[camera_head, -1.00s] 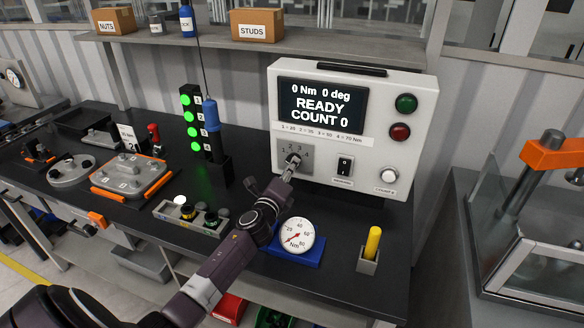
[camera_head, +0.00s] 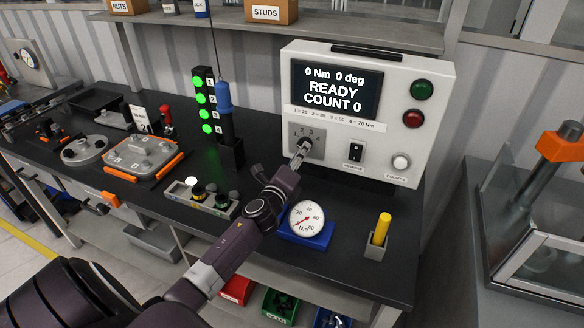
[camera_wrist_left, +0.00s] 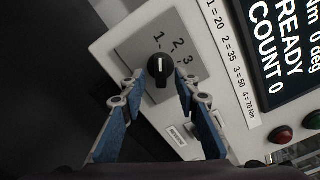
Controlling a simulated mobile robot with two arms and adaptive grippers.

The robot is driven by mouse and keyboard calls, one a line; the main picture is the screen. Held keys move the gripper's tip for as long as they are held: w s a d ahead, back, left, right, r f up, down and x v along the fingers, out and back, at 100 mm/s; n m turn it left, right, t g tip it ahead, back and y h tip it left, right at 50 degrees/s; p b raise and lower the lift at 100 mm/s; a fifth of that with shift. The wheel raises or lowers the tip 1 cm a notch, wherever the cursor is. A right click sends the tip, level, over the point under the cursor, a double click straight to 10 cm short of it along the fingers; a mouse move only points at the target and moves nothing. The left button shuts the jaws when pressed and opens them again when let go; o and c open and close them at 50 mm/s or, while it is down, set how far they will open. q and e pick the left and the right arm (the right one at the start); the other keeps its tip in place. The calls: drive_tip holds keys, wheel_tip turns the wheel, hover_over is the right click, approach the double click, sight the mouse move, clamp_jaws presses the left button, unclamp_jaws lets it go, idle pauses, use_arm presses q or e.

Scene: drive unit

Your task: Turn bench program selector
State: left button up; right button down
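The program selector is a black knob (camera_wrist_left: 158,72) with a white pointer line on a grey numbered plate (camera_wrist_left: 138,35). In the left wrist view the line points roughly toward the 1. The selector plate (camera_head: 318,136) also shows low on the left of the white bench controller (camera_head: 440,100) in the head view, where my gripper partly hides the knob. My left gripper (camera_wrist_left: 159,80) is open, with one fingertip on each side of the knob. A dark gap shows between the fingertips and the knob; I cannot tell if either touches it. My right gripper is out of view.
The controller's screen (camera_head: 335,88) reads READY, COUNT 0. A black rocker switch (camera_head: 356,152) is right of the selector. A blue-based dial gauge (camera_head: 307,218) and a yellow pen-like tool (camera_head: 381,228) stand in front. A lit number stack (camera_head: 204,100) is to the left.

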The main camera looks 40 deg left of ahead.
use_arm(q)
drive_tip(key=v, duration=1)
drive_tip(key=shift+s, duration=0.1)
